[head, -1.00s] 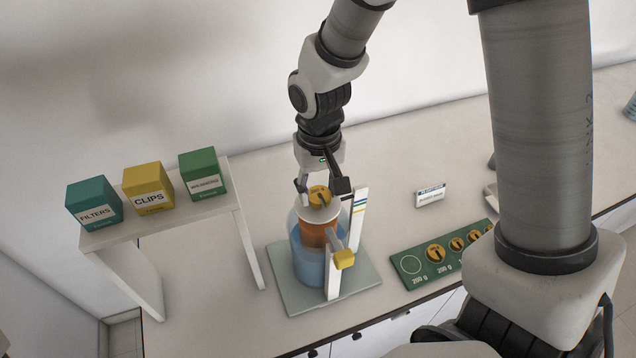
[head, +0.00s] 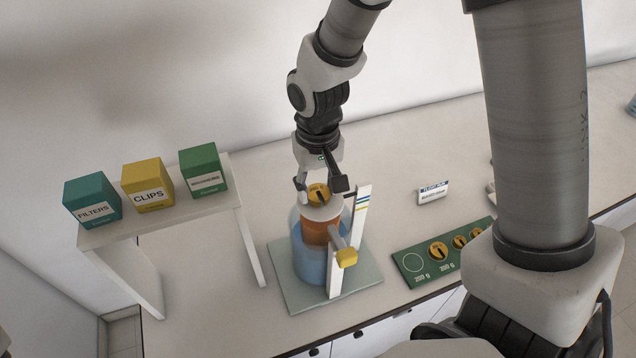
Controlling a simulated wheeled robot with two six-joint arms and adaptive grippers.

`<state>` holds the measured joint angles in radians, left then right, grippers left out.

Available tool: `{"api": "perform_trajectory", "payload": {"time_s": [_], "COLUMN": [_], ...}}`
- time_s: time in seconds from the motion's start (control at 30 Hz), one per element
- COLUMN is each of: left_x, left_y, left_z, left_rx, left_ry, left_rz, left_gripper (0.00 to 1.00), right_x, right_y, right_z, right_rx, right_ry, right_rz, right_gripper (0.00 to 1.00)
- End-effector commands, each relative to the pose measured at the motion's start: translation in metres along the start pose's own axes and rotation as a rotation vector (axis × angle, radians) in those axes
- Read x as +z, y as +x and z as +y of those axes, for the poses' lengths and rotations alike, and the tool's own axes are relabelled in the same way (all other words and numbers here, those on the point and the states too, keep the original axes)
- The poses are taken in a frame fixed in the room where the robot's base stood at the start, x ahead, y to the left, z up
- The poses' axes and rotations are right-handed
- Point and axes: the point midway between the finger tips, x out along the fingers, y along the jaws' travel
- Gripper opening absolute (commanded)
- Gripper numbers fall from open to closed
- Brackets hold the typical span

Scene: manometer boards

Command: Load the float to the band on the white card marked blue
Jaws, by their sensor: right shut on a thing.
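My right gripper (head: 322,186) is shut on a round brass weight (head: 318,195), right over the white top of the float (head: 320,212). The weight looks to be at the float's top; I cannot tell whether it rests there. The float has an orange body and sits in a clear vessel of blue liquid (head: 308,262) on a grey-green base plate (head: 360,283). A white scale post (head: 361,210) with blue, green and yellow bands stands behind it. A yellow-tipped pointer (head: 347,257) sticks out from the front. A white card (head: 433,192) stands on the bench, its text too small to read. My left gripper is not in view.
A green weight tray (head: 428,265) holds several brass weights and one empty ring, marked 200 g. A white shelf (head: 160,222) at left carries the FILTERS box (head: 92,199), the CLIPS box (head: 147,186) and a green box (head: 203,170). Bench between vessel and card is clear.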

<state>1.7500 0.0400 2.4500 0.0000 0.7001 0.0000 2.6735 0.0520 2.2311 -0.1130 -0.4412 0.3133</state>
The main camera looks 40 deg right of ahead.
Motion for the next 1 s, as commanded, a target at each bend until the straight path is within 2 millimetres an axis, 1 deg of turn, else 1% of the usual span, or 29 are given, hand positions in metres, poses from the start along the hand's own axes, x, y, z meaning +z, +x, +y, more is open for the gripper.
{"api": "perform_trajectory", "payload": {"time_s": [0.13, 0.17, 0.2, 0.23, 0.53, 0.67, 0.77, 1.0], "left_x": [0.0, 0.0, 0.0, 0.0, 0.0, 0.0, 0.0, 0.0], "left_y": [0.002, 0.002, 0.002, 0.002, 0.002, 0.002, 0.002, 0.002], "left_z": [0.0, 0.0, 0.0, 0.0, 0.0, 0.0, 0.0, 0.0], "left_rx": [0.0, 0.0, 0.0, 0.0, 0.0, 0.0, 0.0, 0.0], "left_ry": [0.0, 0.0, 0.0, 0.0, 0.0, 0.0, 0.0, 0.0], "left_rz": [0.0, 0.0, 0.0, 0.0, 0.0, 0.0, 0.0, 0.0], "left_gripper": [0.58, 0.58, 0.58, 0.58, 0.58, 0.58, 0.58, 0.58], "right_x": [0.0, 0.0, 0.0, 0.0, 0.0, -0.001, -0.001, -0.001], "right_y": [0.004, 0.004, 0.003, 0.003, 0.003, -0.006, -0.025, -0.087], "right_z": [0.0, 0.0, 0.0, 0.0, 0.0, 0.0, 0.0, 0.0], "right_rx": [0.0, 0.0, 0.0, 0.0, 0.0, 0.0, -0.001, -0.001], "right_ry": [0.0, 0.0, 0.0, 0.0, 0.0, 0.0, -0.001, 0.0], "right_rz": [0.0, 0.0, 0.0, 0.0, 0.0, 0.003, 0.005, 0.006], "right_gripper": [0.04, 0.5, 0.64, 0.75, 0.76, 0.76, 0.76, 0.76]}}
